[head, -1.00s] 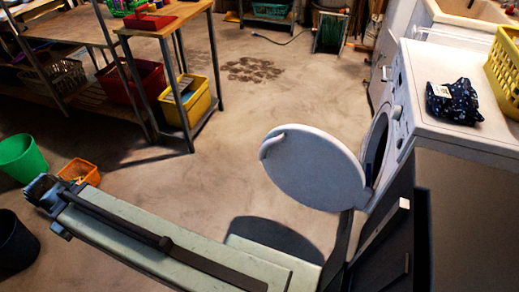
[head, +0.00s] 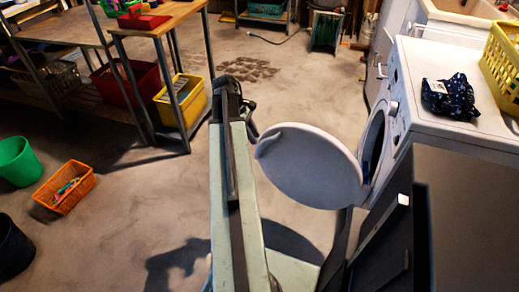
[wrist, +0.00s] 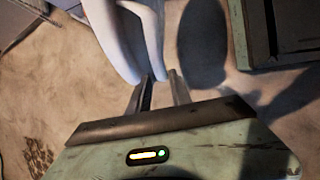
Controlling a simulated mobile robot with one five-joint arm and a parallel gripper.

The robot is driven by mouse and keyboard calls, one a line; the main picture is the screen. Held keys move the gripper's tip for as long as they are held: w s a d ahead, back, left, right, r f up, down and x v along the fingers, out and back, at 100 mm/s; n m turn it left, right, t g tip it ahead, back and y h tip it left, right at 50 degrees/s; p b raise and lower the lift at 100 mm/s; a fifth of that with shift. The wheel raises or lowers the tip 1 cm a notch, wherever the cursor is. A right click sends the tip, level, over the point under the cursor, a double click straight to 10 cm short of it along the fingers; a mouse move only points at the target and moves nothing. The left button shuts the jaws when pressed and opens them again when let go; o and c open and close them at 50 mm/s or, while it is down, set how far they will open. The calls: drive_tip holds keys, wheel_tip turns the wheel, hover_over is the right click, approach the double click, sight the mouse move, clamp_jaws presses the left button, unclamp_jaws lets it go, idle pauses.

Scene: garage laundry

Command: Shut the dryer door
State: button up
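The white dryer (head: 420,62) stands at the right in the head view. Its round door (head: 312,168) is swung wide open, leaving the dark opening (head: 375,140) showing. My arm extends forward on the door's left. My gripper (head: 252,118) is beside the door's upper left edge, near the raised handle-like lip, and mostly hidden behind my arm.
Dark patterned cloth (head: 449,97) and a yellow basket (head: 503,60) sit on the dryer. A workbench (head: 160,28) with a yellow bin (head: 182,110) stands at left. An orange basket (head: 64,187) and a green bucket (head: 18,160) are on the floor. Floor beyond the door is clear.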

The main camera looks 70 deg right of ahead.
sight(260, 148)
drive_tip(key=b+x, duration=0.6)
drive_tip(key=x, duration=0.1)
drive_tip(key=shift+w+b, duration=0.2)
drive_tip(key=shift+b, duration=0.1)
drive_tip(key=shift+s+f+b, duration=0.25)
drive_tip(key=shift+f+b, duration=0.15)
drive_tip(key=shift+f, duration=0.1)
drive_tip(key=shift+r, duration=0.1)
clamp_jaws()
idle(0.5)
